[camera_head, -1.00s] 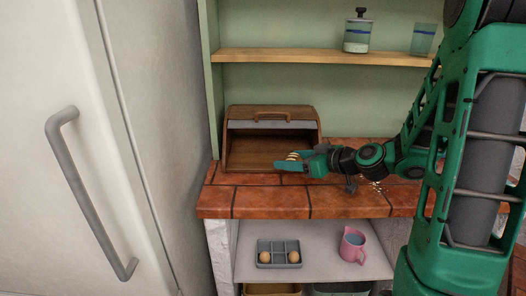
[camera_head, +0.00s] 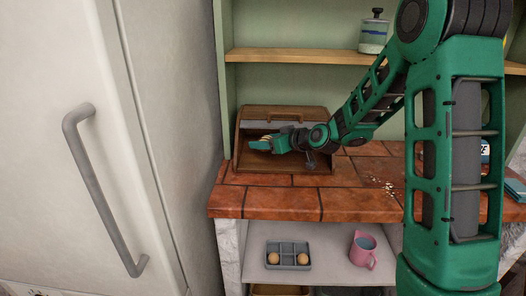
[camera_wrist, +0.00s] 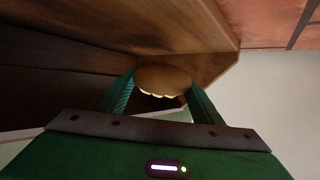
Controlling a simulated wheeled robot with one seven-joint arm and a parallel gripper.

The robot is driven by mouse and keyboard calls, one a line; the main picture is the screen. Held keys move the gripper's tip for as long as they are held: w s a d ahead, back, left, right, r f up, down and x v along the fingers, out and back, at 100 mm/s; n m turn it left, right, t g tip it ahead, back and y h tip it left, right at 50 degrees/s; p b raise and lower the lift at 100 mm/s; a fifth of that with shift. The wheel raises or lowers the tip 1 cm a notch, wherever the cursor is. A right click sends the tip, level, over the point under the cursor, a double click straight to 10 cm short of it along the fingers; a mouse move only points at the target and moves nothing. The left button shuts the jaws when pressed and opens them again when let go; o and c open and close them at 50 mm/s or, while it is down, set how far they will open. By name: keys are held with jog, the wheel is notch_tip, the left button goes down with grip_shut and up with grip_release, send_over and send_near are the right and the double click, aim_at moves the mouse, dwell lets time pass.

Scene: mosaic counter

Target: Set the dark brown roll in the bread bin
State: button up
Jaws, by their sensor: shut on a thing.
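The wooden bread bin (camera_head: 242,160) stands open on the tiled counter, against the back wall. My gripper (camera_head: 262,141) reaches into its open front from the right. In the wrist view my gripper (camera_wrist: 160,95) is shut on a brown roll (camera_wrist: 164,76) with a pale, scalloped lower edge. The roll is held between the two green fingers, with the bin's dark wooden inside (camera_wrist: 60,70) around it. In the head view the roll (camera_head: 267,137) shows only as a small pale-striped bit at the fingers. I cannot tell whether it touches the bin floor.
The red tiled counter (camera_head: 290,203) is clear in front of the bin; crumbs (camera_head: 385,186) lie to the right. A shelf (camera_head: 290,57) holds a jar (camera_head: 373,35) above. Below are a grey tray (camera_head: 289,256) with two eggs and a pink jug (camera_head: 363,249). A fridge (camera_head: 60,200) stands left.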

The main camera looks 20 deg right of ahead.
jog(key=shift+w+a, duration=0.25)
jog(key=shift+w, duration=0.1)
jog(key=shift+f, duration=1.75)
jog(key=o, duration=1)
jog(key=shift+o, duration=0.2)
